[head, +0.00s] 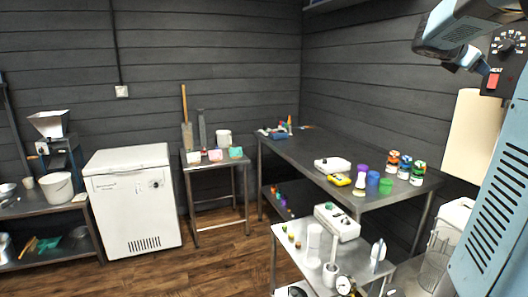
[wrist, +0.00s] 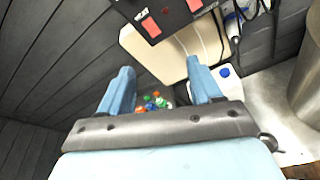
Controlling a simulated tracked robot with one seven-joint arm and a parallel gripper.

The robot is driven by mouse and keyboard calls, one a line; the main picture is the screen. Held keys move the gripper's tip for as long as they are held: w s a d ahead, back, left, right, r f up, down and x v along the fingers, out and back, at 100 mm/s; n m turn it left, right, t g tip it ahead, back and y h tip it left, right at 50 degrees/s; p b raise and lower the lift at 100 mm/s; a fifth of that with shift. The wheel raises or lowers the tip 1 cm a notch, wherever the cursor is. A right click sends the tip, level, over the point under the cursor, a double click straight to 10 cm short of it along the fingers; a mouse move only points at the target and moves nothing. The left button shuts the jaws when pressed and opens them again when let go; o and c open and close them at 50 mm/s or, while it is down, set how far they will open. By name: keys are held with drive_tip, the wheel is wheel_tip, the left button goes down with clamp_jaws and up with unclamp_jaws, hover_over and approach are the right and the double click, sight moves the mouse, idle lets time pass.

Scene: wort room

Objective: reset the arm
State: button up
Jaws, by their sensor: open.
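My gripper (wrist: 160,66) shows in the wrist view with its two blue fingers spread wide apart. Nothing is held between them. Past the fingers are a beige panel (wrist: 158,58) and, lower, several small coloured items (wrist: 152,104) that are too small to make out. In the head view, part of my arm (head: 455,28) is raised at the top right, in front of the dark wall and left of a control panel (head: 506,48) with a knob and a red switch.
A steel table (head: 310,150) bears coloured jars and a yellow device (head: 339,180). A lower steel stand (head: 300,262) holds a white instrument (head: 337,222). A white chest freezer (head: 135,215) stands left. The wooden floor (head: 215,262) between freezer and stand is clear.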

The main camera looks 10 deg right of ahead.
drive_tip(key=s+a+f+m+y, duration=0.4)
drive_tip(key=s+a+f, duration=0.3)
drive_tip(key=a, duration=0.6)
drive_tip(key=s+a+f+m+y, duration=0.5)
drive_tip(key=s+a+f+m, duration=0.2)
drive_tip(key=a+f, duration=0.3)
drive_tip(key=s+a+f+m+y, duration=0.5)
drive_tip(key=s+a+f, duration=0.3)
drive_tip(key=a, duration=0.8)
drive_tip(key=shift+f+m, duration=0.5)
drive_tip(key=shift+f, duration=0.05)
